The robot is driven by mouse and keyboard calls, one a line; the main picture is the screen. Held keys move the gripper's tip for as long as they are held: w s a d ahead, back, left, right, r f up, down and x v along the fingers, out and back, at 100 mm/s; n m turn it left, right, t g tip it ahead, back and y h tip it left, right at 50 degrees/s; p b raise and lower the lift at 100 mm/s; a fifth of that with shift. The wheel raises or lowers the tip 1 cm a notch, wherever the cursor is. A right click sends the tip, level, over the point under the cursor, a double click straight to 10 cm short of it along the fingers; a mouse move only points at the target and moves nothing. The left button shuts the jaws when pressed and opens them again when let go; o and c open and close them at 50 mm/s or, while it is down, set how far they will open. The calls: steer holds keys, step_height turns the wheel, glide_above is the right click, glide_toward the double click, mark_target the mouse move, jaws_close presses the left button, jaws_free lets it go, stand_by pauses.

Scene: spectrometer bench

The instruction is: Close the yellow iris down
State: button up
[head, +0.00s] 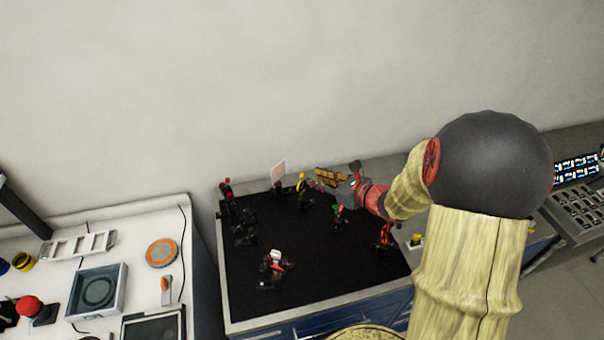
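A small yellow-topped part (301,184), which looks like the yellow iris, stands upright on a dark mount near the back of the black breadboard (330,270). My gripper (318,179) reaches in from the right, with its fingertips just right of the yellow part. I cannot tell whether they touch it. The fingers are small and seen from the side, so their opening does not show clearly. The iris's lever and aperture are too small to make out.
Red-topped mounts (227,185), a green-marked mount (338,212) and a white-and-red part (274,260) stand on the breadboard. A pale pink plate (278,171) rises behind. A white bench (130,215) with instruments lies left. The breadboard's front right is clear.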

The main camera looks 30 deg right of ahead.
mark_target(303, 174)
steer(key=x, duration=0.7)
steer(key=shift+w+a+f, duration=0.15)
steer(key=shift+w+f, duration=0.05)
steer(key=shift+w, duration=0.05)
jaws_close()
stand_by(0.3)
